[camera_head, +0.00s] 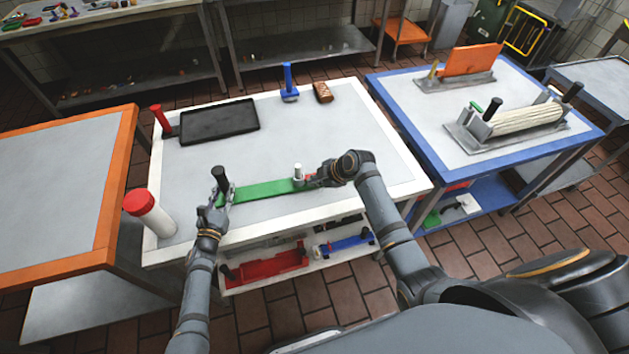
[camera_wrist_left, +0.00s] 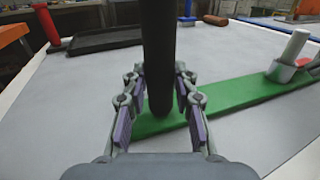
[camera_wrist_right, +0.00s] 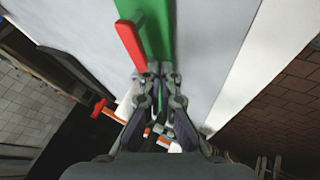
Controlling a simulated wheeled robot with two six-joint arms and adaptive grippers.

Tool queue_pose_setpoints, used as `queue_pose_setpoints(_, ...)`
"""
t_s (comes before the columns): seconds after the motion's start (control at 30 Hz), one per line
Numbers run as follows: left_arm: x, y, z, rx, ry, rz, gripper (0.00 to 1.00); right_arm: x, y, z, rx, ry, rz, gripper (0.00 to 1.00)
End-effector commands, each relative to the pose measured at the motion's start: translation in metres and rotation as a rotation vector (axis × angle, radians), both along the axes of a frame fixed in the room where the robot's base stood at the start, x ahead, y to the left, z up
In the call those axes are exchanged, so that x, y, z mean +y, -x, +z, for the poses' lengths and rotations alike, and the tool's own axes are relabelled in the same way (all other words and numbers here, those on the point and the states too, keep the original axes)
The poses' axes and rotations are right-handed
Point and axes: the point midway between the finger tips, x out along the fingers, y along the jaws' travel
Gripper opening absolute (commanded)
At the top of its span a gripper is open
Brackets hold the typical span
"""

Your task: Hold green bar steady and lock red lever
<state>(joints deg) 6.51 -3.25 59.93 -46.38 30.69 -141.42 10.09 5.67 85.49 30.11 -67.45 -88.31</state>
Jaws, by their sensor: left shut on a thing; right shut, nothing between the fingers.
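The green bar (camera_head: 262,191) lies flat near the front of the white-framed table. A black upright handle (camera_head: 219,176) rises from its left end. My left gripper (camera_wrist_left: 160,100) is shut on this black handle (camera_wrist_left: 158,45). A white post (camera_head: 297,172) stands near the bar's right end and also shows in the left wrist view (camera_wrist_left: 291,52). The red lever (camera_wrist_right: 130,42) lies alongside the green bar (camera_wrist_right: 157,28) in the right wrist view. My right gripper (camera_wrist_right: 157,72) is shut and empty, with its fingertips at the lever's near end; contact is unclear.
A black tray (camera_head: 218,121) with a red handle (camera_head: 160,117) lies at the table's back left. A blue stand (camera_head: 289,92) and a brown block (camera_head: 322,92) are at the back. A red-topped white cylinder (camera_head: 154,217) stands front left. The table's right part is clear.

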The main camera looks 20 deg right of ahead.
Motion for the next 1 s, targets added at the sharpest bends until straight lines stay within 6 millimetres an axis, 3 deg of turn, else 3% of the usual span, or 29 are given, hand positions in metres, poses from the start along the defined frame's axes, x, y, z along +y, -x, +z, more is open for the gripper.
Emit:
queue_pose_setpoints(0.3, 0.000, 0.000, 0.000, 0.000, 0.000, 0.000, 0.00, 0.003, -0.013, 0.000, -0.001, -0.001, -0.108, 0.00)
queue_pose_setpoints(0.6, -0.001, 0.000, 0.000, -0.001, 0.000, -0.002, 0.00, 0.003, -0.011, 0.000, -0.002, -0.001, -0.108, 0.00)
queue_pose_setpoints(0.73, -0.001, 0.000, 0.000, 0.000, 0.000, -0.001, 0.00, 0.004, 0.005, -0.001, 0.001, -0.001, -0.107, 0.00)
queue_pose_setpoints(0.83, 0.000, 0.000, 0.000, 0.000, 0.000, -0.001, 0.00, 0.006, 0.029, -0.002, 0.002, 0.000, -0.108, 0.00)
queue_pose_setpoints(1.0, 0.000, 0.000, 0.000, 0.000, 0.000, -0.001, 0.00, -0.011, 0.051, 0.036, -0.003, 0.006, -0.107, 0.00)
